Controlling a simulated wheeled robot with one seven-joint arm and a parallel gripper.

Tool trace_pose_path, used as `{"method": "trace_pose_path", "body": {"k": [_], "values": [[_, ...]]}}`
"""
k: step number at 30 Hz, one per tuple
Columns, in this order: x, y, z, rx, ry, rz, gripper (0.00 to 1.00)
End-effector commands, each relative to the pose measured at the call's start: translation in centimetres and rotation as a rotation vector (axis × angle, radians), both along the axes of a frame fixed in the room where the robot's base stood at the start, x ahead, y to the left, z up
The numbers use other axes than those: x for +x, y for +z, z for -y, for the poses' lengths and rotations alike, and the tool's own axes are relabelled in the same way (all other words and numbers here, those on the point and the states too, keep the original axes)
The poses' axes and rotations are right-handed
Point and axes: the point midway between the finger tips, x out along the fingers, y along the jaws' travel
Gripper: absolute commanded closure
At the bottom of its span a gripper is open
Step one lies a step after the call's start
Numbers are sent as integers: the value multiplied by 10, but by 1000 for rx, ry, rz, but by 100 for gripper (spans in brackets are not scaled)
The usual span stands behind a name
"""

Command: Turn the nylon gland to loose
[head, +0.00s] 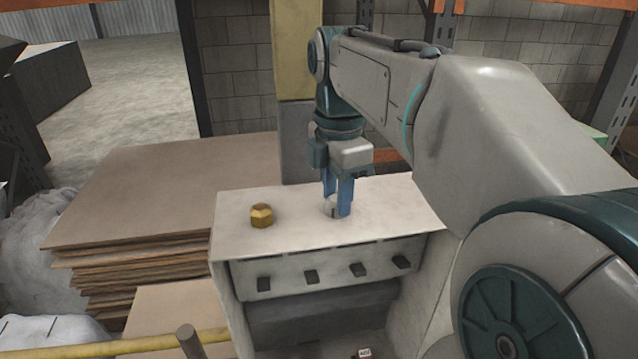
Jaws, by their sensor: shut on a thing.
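A small whitish-grey fitting, which looks like the nylon gland (332,211), stands on the white top of a cabinet (290,236). My gripper (338,208) points straight down over it, with its blue fingers shut on the gland from both sides. The fingers hide much of the gland, so its turn position cannot be told. A brass hex fitting (261,216) stands apart on the same top, to the left of my gripper.
The cabinet front has a row of several dark tabs (311,277) below the top. A stack of brown boards (165,195) lies to the left. A yellow post (297,55) rises behind the cabinet. A yellow rail (120,346) crosses the lower left.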

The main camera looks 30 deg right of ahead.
Motion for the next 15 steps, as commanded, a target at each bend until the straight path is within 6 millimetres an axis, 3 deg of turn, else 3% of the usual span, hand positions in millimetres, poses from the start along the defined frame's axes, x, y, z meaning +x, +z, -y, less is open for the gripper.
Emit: {"method": "trace_pose_path", "body": {"k": [15], "values": [[0,2,1,-3,416,4,89]]}}
